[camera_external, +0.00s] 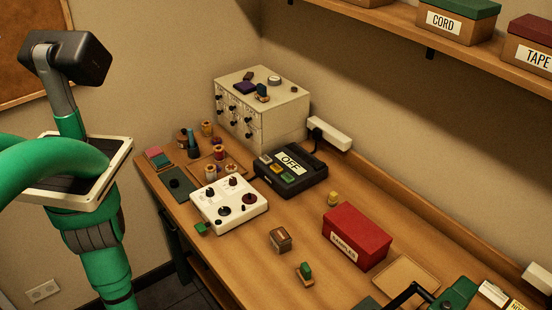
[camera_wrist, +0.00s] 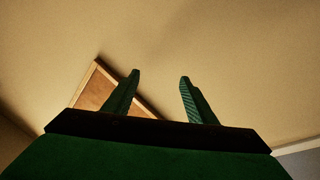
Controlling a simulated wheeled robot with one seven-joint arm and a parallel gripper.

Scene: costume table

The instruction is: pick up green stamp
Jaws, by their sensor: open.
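A small block with a green top and a tan base, which looks like the green stamp (camera_external: 305,269), stands on the front middle of the wooden table in the external view. A similar small piece with a dark blue-green top (camera_external: 262,90) sits on the cream drawer cabinet; its exact colour is hard to tell. My gripper (camera_wrist: 159,80) shows in the wrist view with its two green fingers apart and nothing between them. It faces the wall and a framed board, away from the table.
A brown box (camera_external: 280,239) stands just behind the stamp, and a red box (camera_external: 357,236) is to its right. A white knobbed panel (camera_external: 229,204) and a black device marked OFF (camera_external: 291,172) stand farther back. A shelf (camera_external: 420,48) overhangs the table. Bare wood surrounds the stamp.

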